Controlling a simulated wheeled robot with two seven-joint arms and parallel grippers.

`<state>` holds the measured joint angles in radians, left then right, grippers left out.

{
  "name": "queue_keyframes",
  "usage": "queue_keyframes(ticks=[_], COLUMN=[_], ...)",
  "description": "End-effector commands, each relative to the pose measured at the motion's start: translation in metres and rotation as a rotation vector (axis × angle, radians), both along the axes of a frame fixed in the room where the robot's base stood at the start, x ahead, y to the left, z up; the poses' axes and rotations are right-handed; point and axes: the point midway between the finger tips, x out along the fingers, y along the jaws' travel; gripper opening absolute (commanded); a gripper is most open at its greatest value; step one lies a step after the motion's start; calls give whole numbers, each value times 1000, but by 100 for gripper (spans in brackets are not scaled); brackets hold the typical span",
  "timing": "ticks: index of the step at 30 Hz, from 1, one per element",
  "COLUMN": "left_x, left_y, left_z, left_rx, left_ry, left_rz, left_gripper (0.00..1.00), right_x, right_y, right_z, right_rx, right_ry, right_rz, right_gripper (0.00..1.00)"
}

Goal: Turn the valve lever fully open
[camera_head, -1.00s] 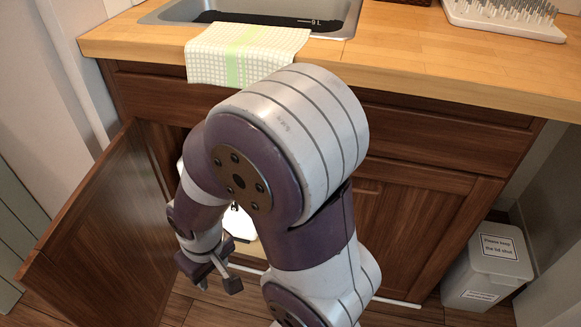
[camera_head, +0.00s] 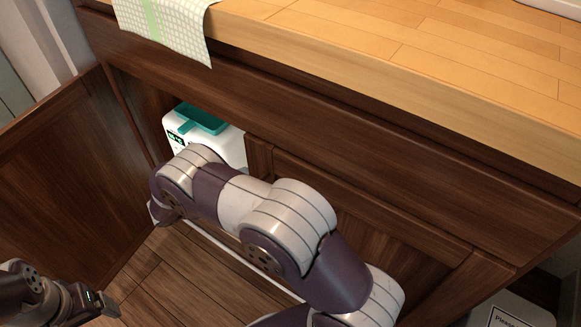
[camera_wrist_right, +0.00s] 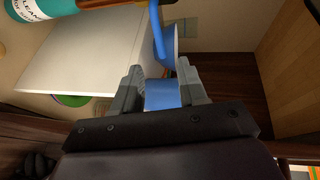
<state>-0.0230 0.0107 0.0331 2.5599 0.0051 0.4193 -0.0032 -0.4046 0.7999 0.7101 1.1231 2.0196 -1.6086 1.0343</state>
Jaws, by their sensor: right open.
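In the right wrist view, a blue lever (camera_wrist_right: 157,35) hangs below a copper-coloured pipe (camera_wrist_right: 112,3). My right gripper (camera_wrist_right: 160,75) is open, with one grey finger on each side of a blue piece (camera_wrist_right: 162,95) that looks like part of the lever. I cannot tell whether the fingers touch it. In the head view my right arm reaches down to the cabinet opening, and its gripper is hidden there. The valve body is not clearly visible. My left gripper (camera_head: 104,304) is at the lower left of the head view, away from the cabinet opening; its jaw opening is unclear.
The cabinet door (camera_head: 60,170) stands open at the left. A white box with a teal top (camera_head: 203,118) stands inside the cabinet. A cleaner bottle (camera_wrist_right: 38,8) and a white panel (camera_wrist_right: 95,50) are beside my right gripper. The countertop (camera_head: 400,50) overhangs the opening.

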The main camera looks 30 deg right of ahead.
Motion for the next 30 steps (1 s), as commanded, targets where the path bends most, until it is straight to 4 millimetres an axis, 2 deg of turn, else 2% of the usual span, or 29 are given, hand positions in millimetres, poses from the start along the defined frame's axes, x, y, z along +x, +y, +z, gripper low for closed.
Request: queue_keyframes(ticks=[1,6,12,16,23,26,27,30], left_x=[0,0,0,0,0,0,0,0], left_y=[0,0,0,0,0,0,0,0], left_z=[-10,-28,-40,-42,-41,-41,-41,-41], left_rx=[0,0,0,0,0,0,0,0], left_ry=[0,0,0,0,0,0,0,0], left_rz=[0,0,0,0,0,0,0,0], left_gripper=[85,85,85,85,85,85,85,85], right_x=[0,-1,0,0,0,0,0,0], right_y=[-13,-58,-92,-100,-101,-101,-101,-101], right_z=[-7,-16,-20,-19,-18,-18,-18,-18], right_rx=[0,1,2,2,2,2,2,2], right_ry=[1,0,1,0,1,1,1,1], right_rz=[-4,-2,1,3,4,4,4,4], right_gripper=[42,42,42,42,42,13,0,0])
